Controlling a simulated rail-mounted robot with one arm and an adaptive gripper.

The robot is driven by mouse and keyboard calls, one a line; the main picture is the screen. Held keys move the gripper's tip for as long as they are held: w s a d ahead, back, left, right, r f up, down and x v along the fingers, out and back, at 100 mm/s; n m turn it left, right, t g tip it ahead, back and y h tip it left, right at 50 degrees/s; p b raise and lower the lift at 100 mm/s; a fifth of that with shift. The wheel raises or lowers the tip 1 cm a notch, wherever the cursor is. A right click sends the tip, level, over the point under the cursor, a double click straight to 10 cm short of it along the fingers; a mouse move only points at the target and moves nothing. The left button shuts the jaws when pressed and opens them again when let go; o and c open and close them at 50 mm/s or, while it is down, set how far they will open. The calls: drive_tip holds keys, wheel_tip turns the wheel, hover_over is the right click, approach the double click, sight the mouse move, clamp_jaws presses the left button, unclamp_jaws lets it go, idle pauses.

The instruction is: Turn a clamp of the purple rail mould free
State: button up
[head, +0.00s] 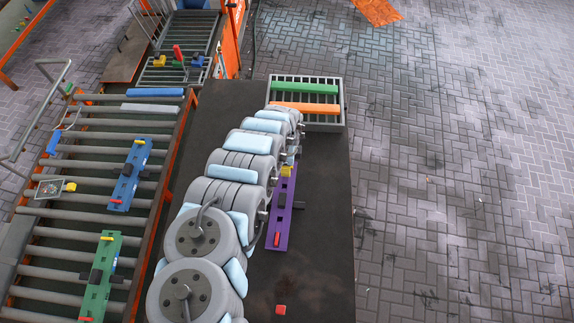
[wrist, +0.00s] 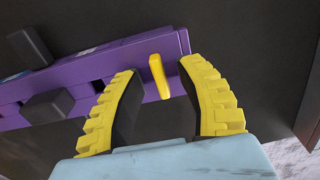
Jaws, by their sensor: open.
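The purple rail mould (head: 280,228) lies lengthwise on the dark table, right of my arm. A yellow clamp (head: 286,171) is at its far end and a red clamp (head: 277,239) at its near end. In the wrist view the purple mould (wrist: 92,68) crosses the upper left, with the yellow clamp (wrist: 159,76) standing up near its right end. My gripper (wrist: 160,72) is open, one ribbed yellow finger on either side of the yellow clamp, with visible gaps and no clear contact. In the head view my arm mostly hides the gripper.
Black blocks (head: 293,205) stick up from the mould's middle. A grey crate (head: 341,110) with green and orange bars stands at the table's far end. A small red piece (head: 281,309) lies near the front. A roller conveyor (head: 60,203) with blue and green moulds runs on the left.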

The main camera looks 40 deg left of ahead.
clamp_jaws()
drive_tip(key=shift+n, duration=0.3)
drive_tip(key=n, duration=0.3)
drive_tip(key=shift+n, duration=0.4)
drive_tip(key=n, duration=0.4)
drive_tip(key=shift+n, duration=0.3)
drive_tip(key=n+b, duration=0.1)
drive_tip(key=n, duration=0.3)
drive_tip(key=shift+f+n, duration=0.1)
drive_tip(key=shift+n, duration=0.2)
drive_tip(key=shift+n+b, duration=0.4)
drive_tip(key=shift+n, duration=1.7)
